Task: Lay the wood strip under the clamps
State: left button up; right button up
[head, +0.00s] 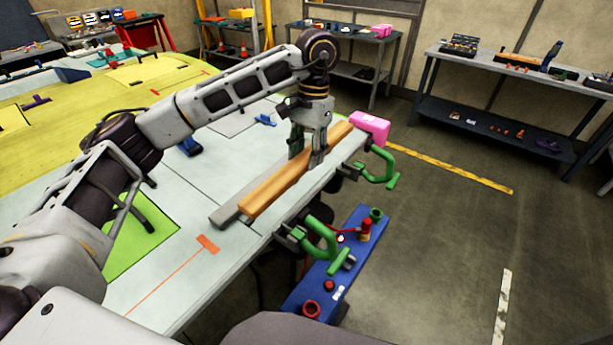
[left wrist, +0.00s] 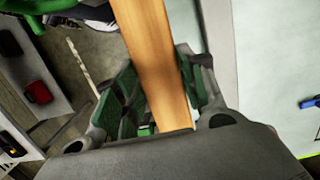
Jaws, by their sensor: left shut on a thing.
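The wood strip (head: 276,190) is a long orange-brown bar at the right edge of the pale table. It lies along or just above a grey metal strip (head: 226,214); I cannot tell whether they touch. My left gripper (head: 307,160) reaches down from above and is shut on the wood strip near its middle. In the left wrist view the wood strip (left wrist: 154,60) runs between the fingers. Two green clamps are on the table edge, a near one (head: 318,234) and a far one (head: 384,165). My right gripper is not in view.
A blue tray (head: 315,283) with red and green parts is beside the near clamp. A pink box (head: 370,126) is at the table's far corner. A blue clip (head: 265,120) lies on the pale table (head: 190,240). Shelves (head: 500,100) stand across open floor.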

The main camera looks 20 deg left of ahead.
aim_at(308, 155)
pick_arm(q)
jog(key=shift+f, duration=1.65)
jog(key=shift+f, duration=0.7)
jog(key=shift+f+p, duration=0.35)
jog(key=shift+f, duration=1.05)
jog(key=shift+f+b, duration=0.6)
jog(key=shift+b, duration=0.2)
jog(key=o, duration=1.1)
jog(key=shift+o, duration=0.2)
jog(key=shift+a, duration=0.1)
